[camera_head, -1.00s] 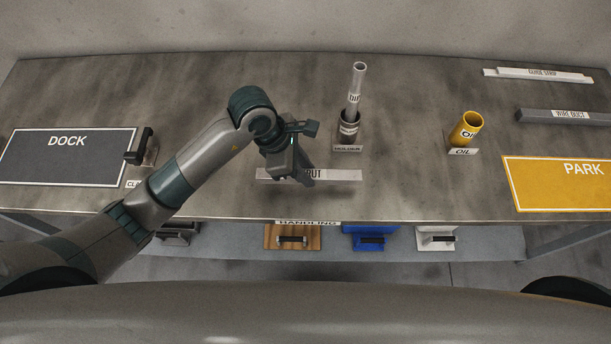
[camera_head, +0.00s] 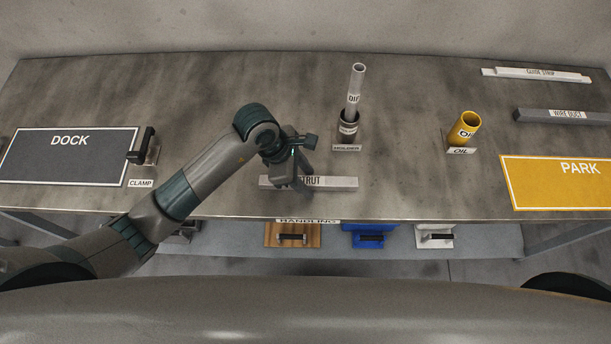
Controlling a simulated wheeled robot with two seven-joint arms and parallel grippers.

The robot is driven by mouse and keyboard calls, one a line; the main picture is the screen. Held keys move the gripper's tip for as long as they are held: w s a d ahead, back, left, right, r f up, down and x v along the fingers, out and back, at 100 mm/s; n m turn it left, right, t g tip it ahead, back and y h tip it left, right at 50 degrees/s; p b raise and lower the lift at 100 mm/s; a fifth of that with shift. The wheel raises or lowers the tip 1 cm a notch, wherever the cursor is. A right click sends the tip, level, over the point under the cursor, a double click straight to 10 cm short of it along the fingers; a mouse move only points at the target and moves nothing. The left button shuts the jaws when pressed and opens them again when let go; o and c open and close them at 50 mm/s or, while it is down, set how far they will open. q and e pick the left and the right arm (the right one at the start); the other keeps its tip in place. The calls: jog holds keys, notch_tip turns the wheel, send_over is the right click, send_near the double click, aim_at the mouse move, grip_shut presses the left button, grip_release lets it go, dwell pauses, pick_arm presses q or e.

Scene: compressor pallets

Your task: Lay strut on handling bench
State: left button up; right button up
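The strut (camera_head: 335,184) is a light grey bar with a STRUT label. It lies level, left to right, at or just above the bench top, near the front edge. My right gripper is not in view.
A holder (camera_head: 347,133) with a grey tube (camera_head: 356,85) stands behind the strut, beside a yellow oil cup (camera_head: 464,132). A clamp (camera_head: 146,146) and DOCK panel (camera_head: 65,170) are left. A yellow PARK panel (camera_head: 555,188), wire duct (camera_head: 545,115) and guide strip (camera_head: 520,73) are right.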

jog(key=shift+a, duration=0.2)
pick_arm(q)
jog(key=shift+r, duration=0.1)
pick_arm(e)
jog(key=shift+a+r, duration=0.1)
pick_arm(q)
jog(key=shift+r, duration=0.15)
jog(key=shift+a+r, duration=0.15)
jog(key=b+v, duration=0.2)
jog(key=v, duration=0.9)
jog(key=shift+r+b, duration=0.2)
jog(key=shift+b, duration=0.1)
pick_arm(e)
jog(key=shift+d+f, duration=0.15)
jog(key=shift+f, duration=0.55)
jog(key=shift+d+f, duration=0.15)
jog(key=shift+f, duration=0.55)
pick_arm(q)
jog(key=shift+s, duration=0.1)
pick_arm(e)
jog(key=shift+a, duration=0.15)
